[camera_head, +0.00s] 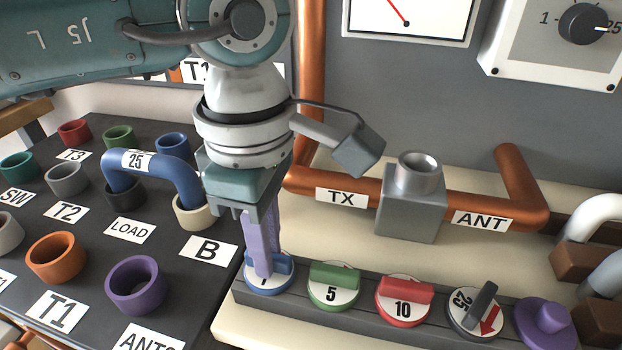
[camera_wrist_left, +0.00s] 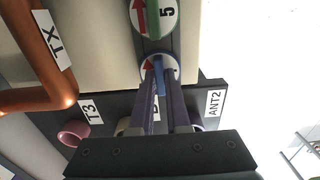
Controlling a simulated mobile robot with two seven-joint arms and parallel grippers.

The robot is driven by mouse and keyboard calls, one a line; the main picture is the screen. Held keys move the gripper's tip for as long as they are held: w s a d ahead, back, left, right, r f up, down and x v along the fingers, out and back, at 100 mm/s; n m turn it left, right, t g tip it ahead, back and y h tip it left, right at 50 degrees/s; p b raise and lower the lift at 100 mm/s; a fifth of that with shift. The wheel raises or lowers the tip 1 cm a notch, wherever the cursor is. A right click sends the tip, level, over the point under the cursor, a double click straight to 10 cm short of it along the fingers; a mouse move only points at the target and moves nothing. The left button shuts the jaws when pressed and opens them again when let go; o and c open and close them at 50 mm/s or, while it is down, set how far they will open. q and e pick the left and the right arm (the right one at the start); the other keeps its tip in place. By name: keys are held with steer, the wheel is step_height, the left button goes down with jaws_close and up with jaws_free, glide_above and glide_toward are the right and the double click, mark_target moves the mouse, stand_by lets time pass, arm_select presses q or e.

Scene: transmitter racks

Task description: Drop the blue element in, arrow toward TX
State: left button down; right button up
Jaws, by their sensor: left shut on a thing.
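The blue element (camera_head: 269,284), a round white-faced plug with a blue grip bar, sits in the left end of the dark holder strip. My left gripper (camera_head: 264,268) points down and is shut on its grip bar, partly hiding its face. In the left wrist view the blue element (camera_wrist_left: 159,70) is between the finger ends, with part of a red arrow showing beside the bar. The grey line block (camera_head: 411,215) with a round metal socket (camera_head: 419,165) on top stands on the copper pipe between the TX label (camera_head: 342,197) and the ANT label (camera_head: 482,221). My right gripper is not in view.
The green 5 element (camera_head: 335,285), red 10 element (camera_head: 404,300), dark 25 element (camera_head: 475,308) and a purple plug (camera_head: 545,322) fill the holder rightward. A patch panel (camera_head: 100,215) with coloured sockets and a blue U-link (camera_head: 155,165) lies left. A copper pipe (camera_head: 309,90) rises behind my gripper.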

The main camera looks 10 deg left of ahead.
arm_select(q)
steer(key=shift+r, duration=0.1)
step_height(320, 180, up, 20)
stand_by(0.6)
steer(key=s+a+r+m+p, duration=0.1)
steer(key=a+r+m+p, duration=0.2)
steer(key=r+m+p, duration=0.5)
steer(key=s+a+r+m+p, duration=0.1)
steer(key=a+r+m+p, duration=0.4)
steer(key=m, duration=0.5)
steer(key=s+r+p, duration=0.3)
steer(key=r+p, duration=1.4)
steer(key=p, duration=0.1)
steer(key=s+d+r+p, duration=0.1)
steer(key=s+r+p, duration=0.2)
steer(key=r+p, duration=1.5)
steer(key=shift+d+r+p, duration=0.15)
steer(key=shift+p, duration=0.65)
